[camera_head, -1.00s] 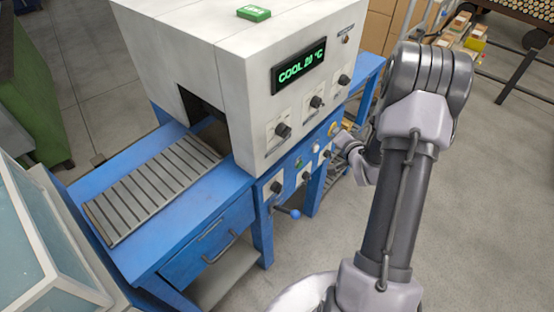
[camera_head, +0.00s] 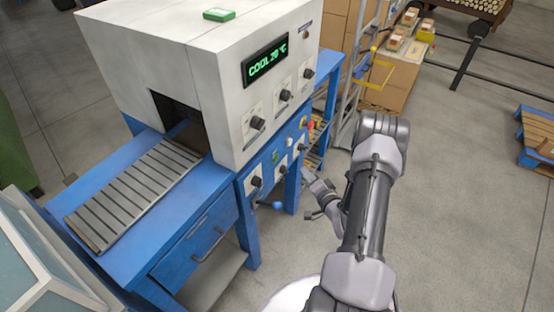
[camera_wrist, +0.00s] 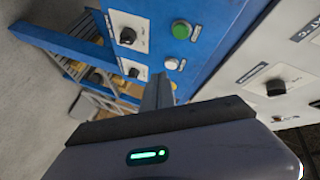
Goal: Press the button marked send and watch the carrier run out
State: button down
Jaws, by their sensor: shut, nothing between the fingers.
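The blue control panel (camera_head: 268,168) is on the near side of the machine, below its grey-white housing. It carries a green button (camera_head: 275,157), a white button (camera_head: 290,142) and several black knobs. In the wrist view the green button (camera_wrist: 181,30) and the white button (camera_wrist: 172,64) sit on the blue panel with small labels. I cannot read which one is marked send. My gripper (camera_head: 308,176) is shut and empty, just right of the panel; its fingers (camera_wrist: 160,88) show in the wrist view, apart from the green button. I cannot make out a carrier.
The housing (camera_head: 190,60) has a display (camera_head: 265,62) reading COOL and about 20 °C. A slatted roller bed (camera_head: 135,195) leads into its opening.

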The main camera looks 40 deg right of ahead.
aim_at(276, 158)
jog(key=w+a, duration=0.3)
jog(key=w, duration=0.4)
jog(key=shift+w+b, duration=0.15)
jog(key=shift+b, duration=0.3)
dwell(1.5)
jog(key=shift+w+a+b, duration=0.25)
jog(key=shift+w+b, duration=0.1)
jog(key=shift+w, duration=0.05)
